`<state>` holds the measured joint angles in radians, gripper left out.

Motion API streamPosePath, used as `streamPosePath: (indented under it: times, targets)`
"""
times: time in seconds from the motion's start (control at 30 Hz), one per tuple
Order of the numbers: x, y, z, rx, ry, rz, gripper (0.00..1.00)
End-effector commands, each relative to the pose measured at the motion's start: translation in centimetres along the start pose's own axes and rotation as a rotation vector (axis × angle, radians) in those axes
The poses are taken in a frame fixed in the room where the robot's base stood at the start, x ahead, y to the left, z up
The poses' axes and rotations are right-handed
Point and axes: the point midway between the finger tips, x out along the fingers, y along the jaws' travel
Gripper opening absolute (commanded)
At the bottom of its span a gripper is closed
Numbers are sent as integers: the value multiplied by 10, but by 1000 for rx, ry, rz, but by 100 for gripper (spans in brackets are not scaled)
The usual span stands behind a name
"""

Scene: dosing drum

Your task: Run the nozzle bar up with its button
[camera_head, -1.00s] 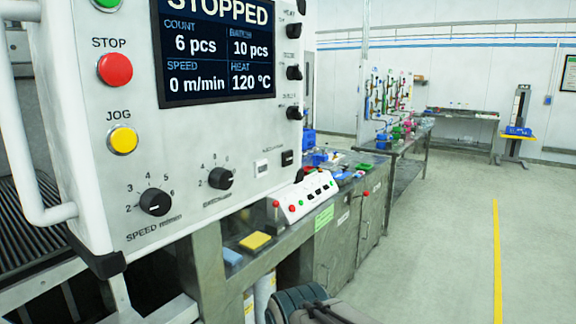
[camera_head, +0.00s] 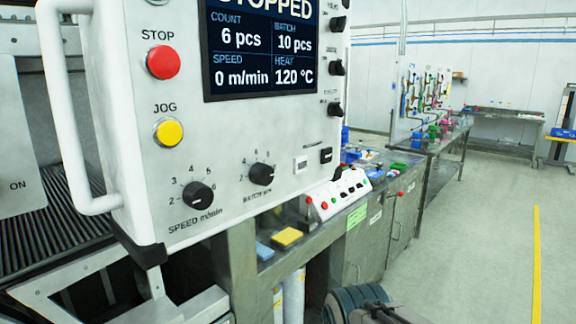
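No nozzle bar can be made out in this view. A white control panel (camera_head: 235,130) fills the upper left, with a screen (camera_head: 262,45) reading STOPPED, a red STOP button (camera_head: 163,62) and a yellow JOG button (camera_head: 168,131). Below it to the right, a small white sloped box (camera_head: 340,193) on the bench carries small red and green buttons and dark switches, too small to read. I cannot tell which button belongs to the nozzle bar.
A grey bench (camera_head: 366,215) with doors runs back on the right. A yellow sponge-like block (camera_head: 287,236) and a blue one (camera_head: 264,250) lie near the small box. A ribbed conveyor (camera_head: 60,225) lies behind the panel at left. The floor at right is open, with a yellow line (camera_head: 536,265).

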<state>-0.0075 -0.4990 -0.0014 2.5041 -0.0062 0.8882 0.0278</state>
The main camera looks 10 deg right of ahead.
Motion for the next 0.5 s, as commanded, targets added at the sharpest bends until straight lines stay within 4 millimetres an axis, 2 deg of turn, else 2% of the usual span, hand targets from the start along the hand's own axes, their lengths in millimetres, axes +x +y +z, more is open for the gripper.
streamPosePath:
  times: [0.03,0.17,0.2,0.5]
  targets:
    - [0,0,0,0,0,0,41]
    - [0,0,0,0,0,0,5]
    - [0,0,0,0,0,0,0]
    - [0,0,0,0,0,0,0]
